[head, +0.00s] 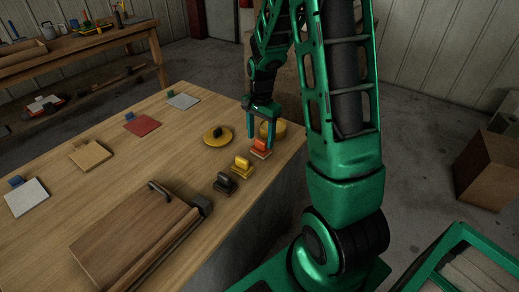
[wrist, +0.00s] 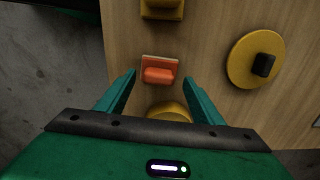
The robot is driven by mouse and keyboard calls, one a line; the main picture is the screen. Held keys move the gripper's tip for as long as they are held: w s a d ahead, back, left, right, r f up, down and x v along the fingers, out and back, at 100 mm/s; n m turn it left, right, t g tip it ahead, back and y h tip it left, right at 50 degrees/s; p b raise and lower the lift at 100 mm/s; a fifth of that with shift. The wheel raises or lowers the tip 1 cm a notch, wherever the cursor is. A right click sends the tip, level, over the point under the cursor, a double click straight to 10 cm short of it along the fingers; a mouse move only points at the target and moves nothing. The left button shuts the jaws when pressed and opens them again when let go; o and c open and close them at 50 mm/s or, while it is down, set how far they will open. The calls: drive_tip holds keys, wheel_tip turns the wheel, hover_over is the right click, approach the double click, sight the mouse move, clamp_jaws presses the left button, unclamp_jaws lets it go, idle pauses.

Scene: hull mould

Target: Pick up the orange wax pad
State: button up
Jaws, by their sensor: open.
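My gripper (head: 260,142) is open, pointing down over the pad in the head view. In the wrist view both green fingers of my gripper (wrist: 158,77) are spread wide, with nothing between them touching.
A yellow pad (head: 242,167) and a black pad (head: 225,184) stand in the same row. A yellow disc with a black knob (head: 217,136) lies to the left. A round yellow object (head: 272,130) sits behind my gripper. A hinged wooden board (head: 135,232) lies in front.

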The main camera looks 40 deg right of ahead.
drive_tip(key=shift+f, duration=1.25)
drive_tip(key=c, duration=1.2)
drive_tip(key=shift+r, duration=0.1)
drive_tip(key=shift+r, duration=0.45)
wheel_tip(320, 180, up, 3)
drive_tip(key=shift+f, duration=0.15)
drive_tip(key=a+r, duration=0.2)
drive_tip(key=a, duration=0.2)
drive_tip(key=s+a+r, duration=0.1)
drive_tip(key=a+r, duration=0.2)
drive_tip(key=s+a+r, duration=0.1)
drive_tip(key=a+r, duration=0.1)
drive_tip(key=a, duration=0.2)
drive_tip(key=shift+a+r, duration=0.15)
drive_tip(key=shift+a, duration=0.15)
